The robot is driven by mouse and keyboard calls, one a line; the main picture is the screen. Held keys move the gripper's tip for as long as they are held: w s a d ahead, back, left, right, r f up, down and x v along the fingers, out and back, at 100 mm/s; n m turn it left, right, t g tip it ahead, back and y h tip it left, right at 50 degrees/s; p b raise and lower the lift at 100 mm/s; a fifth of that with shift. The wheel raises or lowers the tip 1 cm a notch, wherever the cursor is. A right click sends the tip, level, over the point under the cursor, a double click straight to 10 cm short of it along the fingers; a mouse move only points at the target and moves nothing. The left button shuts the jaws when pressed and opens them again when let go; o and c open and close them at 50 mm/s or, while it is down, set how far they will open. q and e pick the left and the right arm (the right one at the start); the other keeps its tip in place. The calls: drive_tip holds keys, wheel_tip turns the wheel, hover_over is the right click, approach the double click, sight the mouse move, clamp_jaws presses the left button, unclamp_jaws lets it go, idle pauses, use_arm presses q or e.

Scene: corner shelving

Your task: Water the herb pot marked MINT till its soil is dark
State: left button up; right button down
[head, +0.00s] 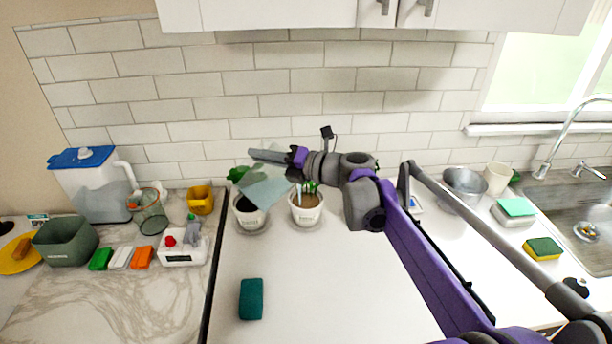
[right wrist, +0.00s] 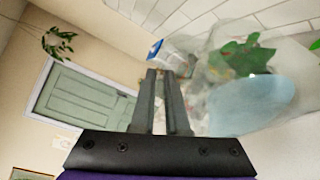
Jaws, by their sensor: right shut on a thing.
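My right gripper (head: 268,155) is shut on a see-through jug (head: 266,188), held tilted above the left herb pot. In the right wrist view the gripper's fingers (right wrist: 163,100) are close together, and the jug (right wrist: 245,85) has pale blue water in it. The left white pot (head: 250,220) has green leaves and dark soil, partly hidden by the jug. The right white pot (head: 306,213) has green shoots and brown, lighter soil. Both pots have small lettering that I cannot read, so I cannot tell which is MINT. My left gripper is not in view.
A dark green sponge (head: 251,299) lies on the white counter, which is clear around it. A blue-lidded tank (head: 95,190), a yellow cup (head: 200,200) and a grey-green bin (head: 66,242) stand left. A metal bowl (head: 464,187) and the sink (head: 590,225) are right.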

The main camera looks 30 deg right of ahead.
drive_tip(key=shift+w+d+r, duration=0.1)
drive_tip(key=shift+w+d, duration=0.05)
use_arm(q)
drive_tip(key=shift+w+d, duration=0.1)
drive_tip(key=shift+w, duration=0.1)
use_arm(e)
drive_tip(key=shift+s, duration=0.2)
drive_tip(key=shift+w+d, duration=0.1)
drive_tip(key=shift+w, duration=0.1)
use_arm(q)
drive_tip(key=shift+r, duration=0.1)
use_arm(e)
drive_tip(key=shift+s+r, duration=0.1)
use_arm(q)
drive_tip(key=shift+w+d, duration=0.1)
use_arm(e)
drive_tip(key=shift+r, duration=0.1)
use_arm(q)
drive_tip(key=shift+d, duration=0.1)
use_arm(e)
drive_tip(key=shift+d+r+m, duration=0.1)
drive_tip(key=shift+d+m, duration=0.1)
drive_tip(key=shift+m, duration=0.1)
